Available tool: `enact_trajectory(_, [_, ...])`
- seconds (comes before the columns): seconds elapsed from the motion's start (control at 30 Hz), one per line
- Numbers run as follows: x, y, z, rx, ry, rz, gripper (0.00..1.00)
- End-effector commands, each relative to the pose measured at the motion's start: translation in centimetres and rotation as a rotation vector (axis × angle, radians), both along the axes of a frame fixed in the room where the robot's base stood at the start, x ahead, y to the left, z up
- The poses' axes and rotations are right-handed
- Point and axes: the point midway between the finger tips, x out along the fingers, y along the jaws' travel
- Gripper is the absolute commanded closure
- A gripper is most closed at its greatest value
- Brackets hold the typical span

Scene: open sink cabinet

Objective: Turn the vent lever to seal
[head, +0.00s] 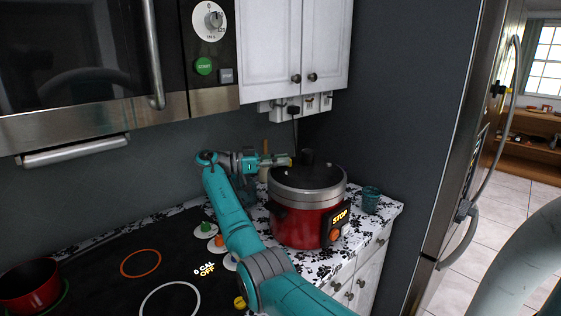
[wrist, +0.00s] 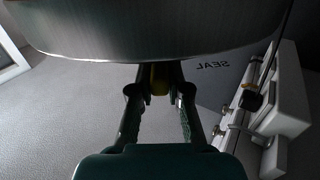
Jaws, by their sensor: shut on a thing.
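A red pressure cooker (head: 290,229) with a steel rim and dark lid (head: 318,177) stands at the counter's far end. In the wrist view its metal edge (wrist: 150,40) fills the top. My gripper (head: 283,161) reaches in from the left at lid height. In the wrist view my gripper (wrist: 160,92) has its fingers close together around a small yellow piece, apparently the vent lever (wrist: 159,77). Most of the lever is hidden by the fingers and the metal edge.
A teal cup (head: 371,199) stands right of the cooker. Wall outlets with a plug (head: 293,111) are behind it, under white cabinets (head: 290,45). The cooktop (head: 110,275) with a red pot (head: 30,285) lies left. A fridge (head: 455,150) stands right.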

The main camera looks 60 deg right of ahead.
Motion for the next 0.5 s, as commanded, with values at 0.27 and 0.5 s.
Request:
enact_trajectory(0.27, [-0.01, -0.01, -0.14, 0.002, 0.001, -0.006, 1.00])
enact_trajectory(0.5, [-0.01, -0.01, -0.15, 0.002, 0.001, -0.005, 0.64])
